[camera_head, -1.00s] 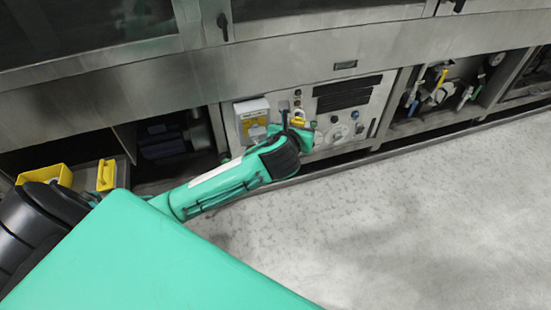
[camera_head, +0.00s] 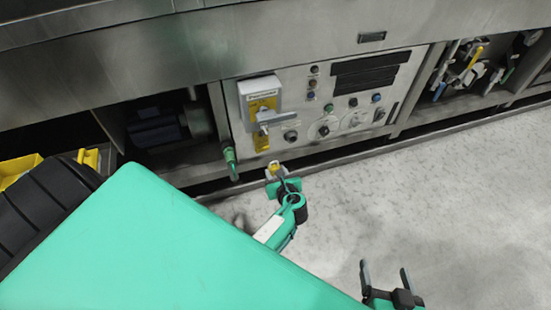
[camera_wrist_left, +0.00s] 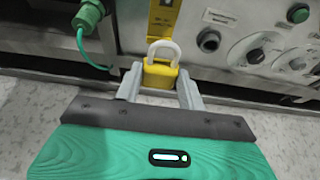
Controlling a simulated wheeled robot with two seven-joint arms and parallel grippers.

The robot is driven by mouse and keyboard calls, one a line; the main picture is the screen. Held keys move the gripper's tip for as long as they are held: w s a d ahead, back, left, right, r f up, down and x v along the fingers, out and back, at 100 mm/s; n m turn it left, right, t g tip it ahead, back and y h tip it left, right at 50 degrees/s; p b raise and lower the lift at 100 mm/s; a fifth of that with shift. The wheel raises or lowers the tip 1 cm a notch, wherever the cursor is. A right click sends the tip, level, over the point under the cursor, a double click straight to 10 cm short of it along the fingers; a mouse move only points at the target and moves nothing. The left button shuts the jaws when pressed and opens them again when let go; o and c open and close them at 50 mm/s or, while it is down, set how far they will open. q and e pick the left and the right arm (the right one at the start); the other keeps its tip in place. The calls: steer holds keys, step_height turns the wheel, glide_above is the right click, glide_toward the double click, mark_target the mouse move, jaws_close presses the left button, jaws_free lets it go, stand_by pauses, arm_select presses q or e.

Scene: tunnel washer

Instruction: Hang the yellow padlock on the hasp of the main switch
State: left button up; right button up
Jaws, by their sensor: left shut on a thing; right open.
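The yellow padlock (camera_wrist_left: 160,74) is held upright between the fingers of my left gripper (camera_wrist_left: 160,84), its pale shackle pointing up and away from me. In the head view the padlock (camera_head: 274,168) and my left gripper (camera_head: 277,173) are below the control panel, apart from it. The main switch (camera_head: 262,100) is a grey box with a yellow plate and a grey handle (camera_head: 276,117) at the panel's left. The hasp cannot be made out clearly. My right gripper (camera_head: 388,279) is open and empty over the floor at the lower right.
A green connector with a cable (camera_head: 230,160) hangs left of the switch; it also shows in the left wrist view (camera_wrist_left: 88,16). Knobs and buttons (camera_head: 323,130) fill the panel to the right. Yellow bins (camera_head: 20,168) stand at far left. The grey floor (camera_head: 440,200) is clear.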

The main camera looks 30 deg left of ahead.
arm_select(q)
steer(key=shift+w+a+b, duration=0.4)
steer(key=shift+w+a, duration=0.35)
steer(key=shift+a, duration=0.1)
arm_select(e)
steer(key=shift+w+r+t+y+b, duration=0.8)
steer(key=shift+w+r+t, duration=1.15)
steer(key=shift+r+t, duration=1.6)
arm_select(q)
steer(key=w+a+r+p, duration=0.3)
steer(key=w+a+r, duration=0.1)
steer(key=a+r, duration=0.1)
steer(key=shift+w+a+r, duration=0.25)
steer(key=shift+w+r, duration=0.1)
steer(key=shift+r, duration=0.4)
arm_select(e)
steer(key=s+d+f+g+h, duration=0.1)
steer(key=s+f+g+h, duration=0.1)
steer(key=s+f+g, duration=0.2)
steer(key=shift+f+g, duration=1.7)
steer(key=shift+g, duration=0.35)
